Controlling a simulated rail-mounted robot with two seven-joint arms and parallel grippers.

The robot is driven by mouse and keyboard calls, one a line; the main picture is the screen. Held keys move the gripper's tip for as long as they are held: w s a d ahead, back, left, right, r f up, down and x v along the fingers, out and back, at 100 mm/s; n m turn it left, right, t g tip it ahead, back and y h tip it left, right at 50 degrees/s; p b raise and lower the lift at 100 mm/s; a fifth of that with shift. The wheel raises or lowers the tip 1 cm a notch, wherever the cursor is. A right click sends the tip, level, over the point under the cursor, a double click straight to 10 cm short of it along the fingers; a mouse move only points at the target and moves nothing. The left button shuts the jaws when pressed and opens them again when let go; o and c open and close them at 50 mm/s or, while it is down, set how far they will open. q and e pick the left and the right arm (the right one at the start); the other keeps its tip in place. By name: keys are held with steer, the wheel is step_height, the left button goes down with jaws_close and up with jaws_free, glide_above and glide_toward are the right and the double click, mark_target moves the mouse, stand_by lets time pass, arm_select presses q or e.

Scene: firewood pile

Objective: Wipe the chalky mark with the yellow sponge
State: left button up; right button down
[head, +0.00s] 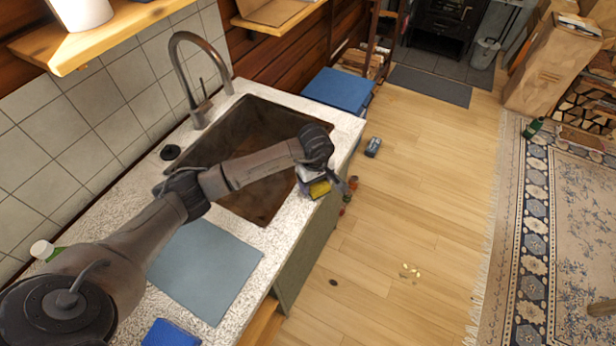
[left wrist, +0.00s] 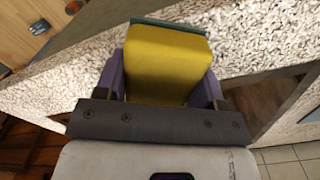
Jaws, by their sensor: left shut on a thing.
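My left gripper (head: 322,190) is shut on a yellow sponge (head: 319,189), over the counter strip at the right side of the sink. In the left wrist view the sponge (left wrist: 167,62) sits between the two purple-grey fingers, with a thin dark green layer along its far edge. Speckled white countertop (left wrist: 255,40) shows behind and beside it. I cannot tell whether the sponge touches the counter. I cannot make out the chalky mark on the speckled surface; the sponge and gripper hide part of the counter. My right gripper is not in view.
The brown sink (head: 250,125) with a tall faucet (head: 185,75) lies beside my left arm. A blue-grey mat (head: 205,270) and a blue item (head: 170,333) lie on the near counter. Small items (head: 347,205) are by the counter's right edge. The wooden floor is mostly clear.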

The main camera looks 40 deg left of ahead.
arm_select(q)
steer(key=shift+d, duration=0.4)
steer(key=shift+w+d+f, duration=0.1)
steer(key=shift+d, duration=0.05)
steer(key=shift+a, duration=0.45)
steer(key=shift+s+a+b, duration=0.15)
steer(key=shift+s+a, duration=0.15)
steer(key=shift+a, duration=0.5)
steer(key=shift+s+a+b, duration=0.15)
steer(key=shift+s+a, duration=0.1)
steer(key=shift+a, duration=0.5)
step_height(320, 180, up, 3)
steer(key=shift+s+a+f+p, duration=0.1)
steer(key=shift+a+f+p, duration=0.05)
steer(key=shift+p, duration=0.45)
step_height(320, 180, up, 2)
steer(key=shift+r+p, duration=0.1)
steer(key=shift+p, duration=0.65)
steer(key=shift+r+p, duration=1.05)
steer(key=shift+r, duration=0.65)
